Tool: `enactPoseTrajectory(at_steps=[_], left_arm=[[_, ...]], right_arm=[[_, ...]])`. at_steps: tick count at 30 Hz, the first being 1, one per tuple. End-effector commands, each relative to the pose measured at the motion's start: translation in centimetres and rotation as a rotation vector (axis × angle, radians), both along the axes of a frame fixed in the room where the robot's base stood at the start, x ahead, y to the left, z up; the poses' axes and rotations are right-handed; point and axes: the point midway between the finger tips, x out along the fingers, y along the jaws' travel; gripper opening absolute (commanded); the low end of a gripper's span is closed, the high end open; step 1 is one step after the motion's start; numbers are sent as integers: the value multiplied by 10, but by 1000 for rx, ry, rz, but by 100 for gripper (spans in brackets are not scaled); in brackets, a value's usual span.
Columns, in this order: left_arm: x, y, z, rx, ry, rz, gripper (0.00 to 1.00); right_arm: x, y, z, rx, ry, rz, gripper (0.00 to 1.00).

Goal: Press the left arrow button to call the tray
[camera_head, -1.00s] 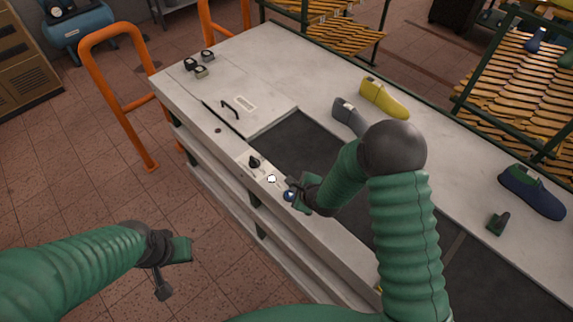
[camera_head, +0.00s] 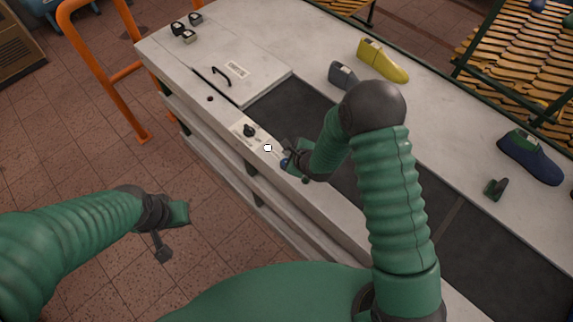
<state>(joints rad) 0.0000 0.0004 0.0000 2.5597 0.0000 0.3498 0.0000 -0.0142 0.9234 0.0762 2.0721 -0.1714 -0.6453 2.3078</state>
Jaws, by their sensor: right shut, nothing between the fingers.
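The control strip (camera_head: 240,121) on the table's near edge bears a black knob (camera_head: 249,130), a white button (camera_head: 267,148) and a blue button (camera_head: 285,163). No arrow marks can be made out. My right gripper (camera_head: 287,154) is shut and empty, close beside the blue button and partly covering it. I cannot tell whether it touches the button. My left gripper (camera_head: 172,232) hangs over the floor, away from the table; its finger opening is unclear. No tray can be made out.
A dark belt (camera_head: 290,105) runs along the white table (camera_head: 300,55). An orange rail (camera_head: 120,75) stands at left. Floor around my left gripper is clear.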

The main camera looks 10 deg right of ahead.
Motion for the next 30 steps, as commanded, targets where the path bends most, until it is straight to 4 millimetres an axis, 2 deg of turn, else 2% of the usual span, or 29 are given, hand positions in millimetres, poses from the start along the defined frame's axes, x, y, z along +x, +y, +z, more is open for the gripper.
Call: enactPoseTrajectory(at_steps=[1, 3, 8, 30], left_arm=[[0, 0, -13, 0, 0, 0, 0], [0, 0, -21, 0, 0, 0, 0], [0, 0, -32, 0, 0, 0, 0], [0, 0, -31, 0, 0, 0, 0]], right_arm=[[-1, 0, -14, -2, 1, 1, 0], [-1, 0, -25, -1, 1, -1, 0], [0, 0, -39, 0, 1, 1, 0], [0, 0, -39, 0, 1, 1, 0]])
